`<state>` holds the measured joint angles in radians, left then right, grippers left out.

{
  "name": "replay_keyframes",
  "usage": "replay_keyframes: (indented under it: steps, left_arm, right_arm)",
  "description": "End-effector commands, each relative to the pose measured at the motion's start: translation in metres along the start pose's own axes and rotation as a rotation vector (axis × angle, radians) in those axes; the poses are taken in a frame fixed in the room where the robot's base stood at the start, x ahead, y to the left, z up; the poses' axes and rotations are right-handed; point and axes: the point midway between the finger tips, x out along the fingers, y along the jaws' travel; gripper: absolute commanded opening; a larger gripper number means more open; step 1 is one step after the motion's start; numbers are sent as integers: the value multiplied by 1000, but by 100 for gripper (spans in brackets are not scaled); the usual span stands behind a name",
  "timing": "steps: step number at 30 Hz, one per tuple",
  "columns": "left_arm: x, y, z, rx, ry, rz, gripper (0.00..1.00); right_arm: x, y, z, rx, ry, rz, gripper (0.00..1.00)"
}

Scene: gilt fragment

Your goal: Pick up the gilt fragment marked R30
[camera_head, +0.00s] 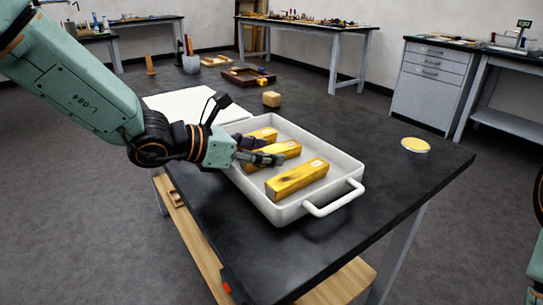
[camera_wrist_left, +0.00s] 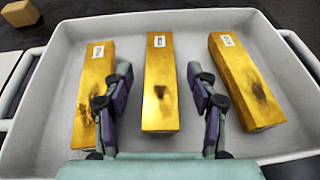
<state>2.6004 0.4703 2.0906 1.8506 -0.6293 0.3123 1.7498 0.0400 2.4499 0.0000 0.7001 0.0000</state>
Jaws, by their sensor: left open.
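Three gilt fragments lie side by side in a white tray (camera_head: 345,165), each with a small white label too small to read, so I cannot tell which is R30. In the head view they are the near fragment (camera_head: 297,180), the middle one (camera_head: 287,149) and the far one (camera_head: 266,133). My left gripper (camera_head: 270,150) is open over the tray. In the left wrist view its fingers (camera_wrist_left: 159,78) stand either side of the middle fragment (camera_wrist_left: 159,60), apart from it. The left fragment (camera_wrist_left: 97,75) and right fragment (camera_wrist_left: 240,75) lie outside the fingers. My right gripper is out of view.
The tray stands on a dark table (camera_head: 400,185); its handle (camera_head: 335,198) points to the front right. A tan block (camera_head: 271,99), a round yellow-topped item (camera_head: 415,145), a white flat item (camera_head: 185,103) and a brown tray (camera_head: 247,77) share the table.

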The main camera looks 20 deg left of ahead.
Motion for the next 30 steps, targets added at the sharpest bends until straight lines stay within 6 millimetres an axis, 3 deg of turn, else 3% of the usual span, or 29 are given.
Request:
replay_keyframes:
  steps: [21,30]
  left_arm:
    - [0,0,0,0,0,0,0]
    - [-3,0,8,1,-2,1,0]
  right_arm:
    - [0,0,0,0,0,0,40]
    - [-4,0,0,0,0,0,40]
